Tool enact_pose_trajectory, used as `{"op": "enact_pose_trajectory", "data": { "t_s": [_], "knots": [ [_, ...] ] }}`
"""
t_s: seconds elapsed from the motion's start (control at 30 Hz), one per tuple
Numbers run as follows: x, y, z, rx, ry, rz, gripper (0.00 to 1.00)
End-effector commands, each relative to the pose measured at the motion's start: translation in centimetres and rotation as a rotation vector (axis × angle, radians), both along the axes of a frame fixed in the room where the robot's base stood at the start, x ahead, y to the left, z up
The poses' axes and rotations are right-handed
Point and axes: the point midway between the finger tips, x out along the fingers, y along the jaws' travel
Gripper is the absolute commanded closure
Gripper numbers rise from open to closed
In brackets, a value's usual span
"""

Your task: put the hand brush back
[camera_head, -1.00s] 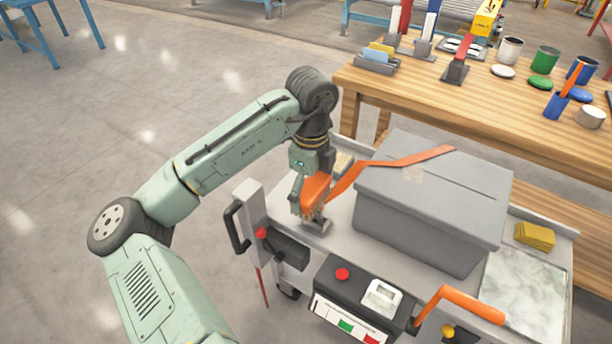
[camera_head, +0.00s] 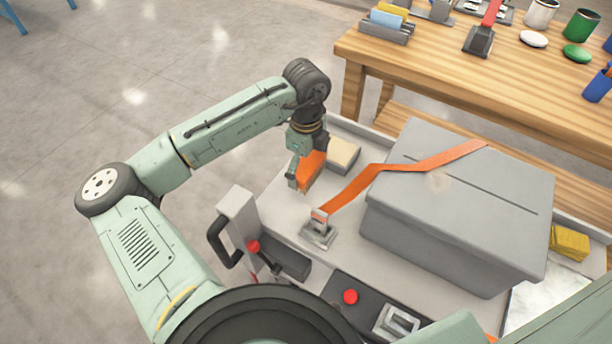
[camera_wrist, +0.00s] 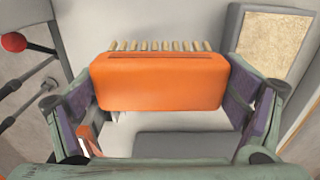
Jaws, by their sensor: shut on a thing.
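The hand brush (camera_head: 313,168) has an orange body. In the wrist view it (camera_wrist: 160,82) lies across between the fingers, with a row of tan bristles along its far edge. My gripper (camera_head: 303,177) is shut on the brush's two ends and holds it over the left part of the grey cart top (camera_head: 285,205). The gap between brush and cart top is hard to judge. A tan pad in a grey frame (camera_head: 344,153) is just right of the brush; it also shows at the upper right of the wrist view (camera_wrist: 272,45).
A large grey box (camera_head: 455,215) with an orange strap (camera_head: 365,180) fills the cart's middle. The strap runs to a metal buckle (camera_head: 318,232). A handle post with a red knob (camera_head: 253,246) stands at the near left. A wooden table (camera_head: 440,70) is behind.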

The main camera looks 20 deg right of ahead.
Motion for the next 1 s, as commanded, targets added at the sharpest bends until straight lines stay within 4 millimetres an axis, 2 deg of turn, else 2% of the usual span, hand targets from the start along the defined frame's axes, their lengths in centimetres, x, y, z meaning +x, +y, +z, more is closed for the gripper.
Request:
{"op": "enact_pose_trajectory", "data": {
  "t_s": [0.4,0.83,0.87,1.0],
  "knots": [
    [0.0,0.0,-4.8,-0.001,0.001,0.000,0.35],
    [0.0,0.0,-5.7,-0.001,0.000,0.000,0.35],
    [0.0,0.0,-5.6,-0.001,0.001,0.000,0.07],
    [0.0,0.0,-5.6,-0.001,0.001,0.000,0.00]
  ]
}}
